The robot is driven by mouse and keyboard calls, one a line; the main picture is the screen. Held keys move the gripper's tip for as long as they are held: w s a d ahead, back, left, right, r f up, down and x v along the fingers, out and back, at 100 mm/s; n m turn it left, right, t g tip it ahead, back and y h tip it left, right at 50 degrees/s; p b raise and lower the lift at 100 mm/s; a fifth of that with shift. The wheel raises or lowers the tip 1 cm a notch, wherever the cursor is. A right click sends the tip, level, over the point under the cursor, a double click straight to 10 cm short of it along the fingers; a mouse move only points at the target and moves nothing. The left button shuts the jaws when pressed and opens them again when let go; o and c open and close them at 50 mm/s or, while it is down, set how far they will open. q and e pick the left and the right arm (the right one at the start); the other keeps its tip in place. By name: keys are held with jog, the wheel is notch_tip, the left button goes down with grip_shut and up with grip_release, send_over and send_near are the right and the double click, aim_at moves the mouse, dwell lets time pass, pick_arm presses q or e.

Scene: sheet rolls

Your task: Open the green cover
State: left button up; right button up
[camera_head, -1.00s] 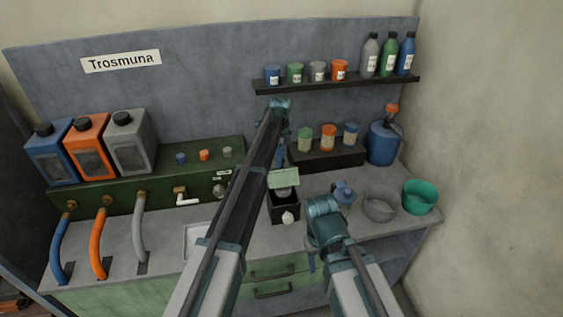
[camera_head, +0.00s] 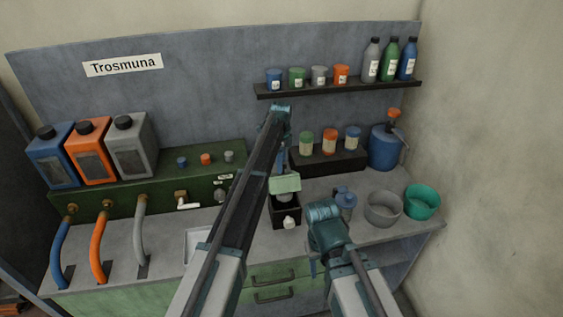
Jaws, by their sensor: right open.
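The green cover (camera_head: 286,184) sits at the top of a small black box (camera_head: 288,210) on the counter. Its broad face shows, and a grey round part is visible just below it. A white knob-like piece (camera_head: 289,223) is at the box's front. My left gripper (camera_head: 281,160) hangs from its arm's end just behind and above the cover. It is partly hidden by the arm, so its jaws and any contact cannot be made out. My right gripper (camera_head: 313,268) is open, pointing down in front and right of the box, apart from the cover.
A blue-lidded jar (camera_head: 345,202), a grey bowl (camera_head: 383,210) and a teal bowl (camera_head: 422,203) stand to the right. A black rack (camera_head: 330,160) with several jars is behind. A white tray (camera_head: 197,245) and hoses are left. A shelf (camera_head: 340,89) overhangs the back.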

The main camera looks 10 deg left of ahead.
pick_arm(q)
notch_tip(320, 180, up, 14)
jog(key=p, duration=1.3)
jog(key=shift+p, duration=0.35)
jog(key=shift+f, duration=0.15)
jog(key=s+d+f+n+b, duration=0.1)
jog(key=s+f+n+b, duration=0.4)
jog(key=s, duration=0.9)
jog(key=s+d+f+n+b, duration=0.1)
jog(key=s+f+n+b, duration=0.4)
jog(key=s+f+b, duration=0.4)
jog(key=s+d+f+n+y+b, duration=0.1)
jog(key=s+f+n+b, duration=0.4)
jog(key=s, duration=1.5)
notch_tip(320, 180, down, 2)
jog(key=shift+s+d+f+b, duration=0.1)
jog(key=shift+s+d+b, duration=0.3)
jog(key=shift+b, duration=0.75)
jog(key=shift+w, duration=0.15)
